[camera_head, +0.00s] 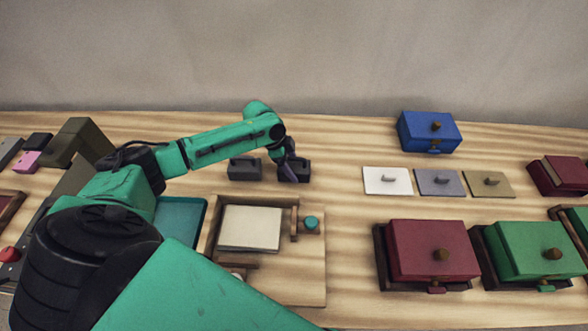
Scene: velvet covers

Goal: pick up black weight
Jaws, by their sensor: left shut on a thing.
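Two small black weights stand on the wooden table near the back. One black weight (244,168) stands free on the left. My left arm reaches in from the lower left, and my left gripper (286,172) points down at the other black weight (300,170). The gripper is shut on this weight, which is partly hidden by the fingers. I cannot tell whether the held weight still touches the table. My right gripper is not in view.
A wooden tray with a cream pad (250,228) lies in front of the weights.

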